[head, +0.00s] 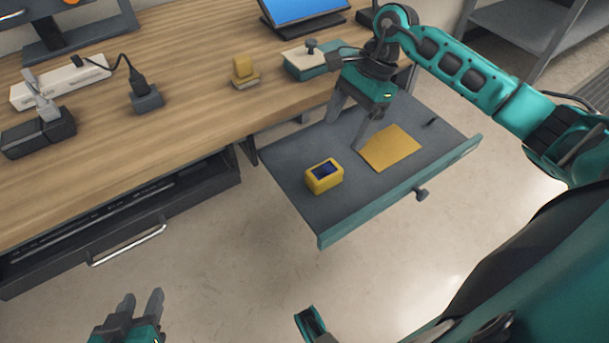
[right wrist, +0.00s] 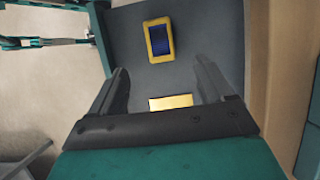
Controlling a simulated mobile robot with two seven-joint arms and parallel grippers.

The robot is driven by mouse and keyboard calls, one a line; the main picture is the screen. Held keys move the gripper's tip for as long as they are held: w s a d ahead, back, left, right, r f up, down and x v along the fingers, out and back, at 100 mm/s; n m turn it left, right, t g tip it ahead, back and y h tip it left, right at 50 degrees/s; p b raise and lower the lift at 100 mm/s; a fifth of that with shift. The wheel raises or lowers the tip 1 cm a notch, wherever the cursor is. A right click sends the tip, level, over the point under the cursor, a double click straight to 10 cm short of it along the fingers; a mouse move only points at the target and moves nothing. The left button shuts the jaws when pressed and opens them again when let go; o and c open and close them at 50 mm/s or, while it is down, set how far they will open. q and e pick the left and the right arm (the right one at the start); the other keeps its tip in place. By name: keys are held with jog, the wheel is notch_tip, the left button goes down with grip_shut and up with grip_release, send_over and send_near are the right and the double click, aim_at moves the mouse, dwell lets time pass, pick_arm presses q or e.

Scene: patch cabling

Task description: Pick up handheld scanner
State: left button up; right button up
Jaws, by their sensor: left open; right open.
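The handheld scanner (head: 324,177), a small yellow block with a dark blue screen, lies screen up in the open drawer (head: 290,155), toward its left end in the head view. It also shows in the right wrist view (right wrist: 159,40), beyond my fingertips. My right gripper (head: 346,132) is open and empty over the drawer, apart from the scanner and to its upper right in the head view. In the right wrist view its two fingers (right wrist: 162,72) are spread. My left gripper (head: 142,302) is open and empty, low at the left, away from the drawer.
A flat yellow piece (head: 390,148) and a small dark item (head: 432,122) lie in the drawer. The wooden desk (head: 205,100) above holds a power strip (head: 60,82), plugs, a yellow block (head: 244,70) and a teal box (head: 305,62).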

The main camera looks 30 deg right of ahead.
aim_at(325, 169)
jog(key=b+x, duration=0.1)
jog(key=x, duration=0.6)
jog(key=shift+f, duration=0.25)
jog(key=shift+b+x, duration=0.6)
jog(key=shift+x, duration=2.05)
jog(key=shift+c, duration=0.3)
jog(key=c, duration=1)
jog(key=shift+c, duration=0.5)
jog(key=shift+r, duration=0.15)
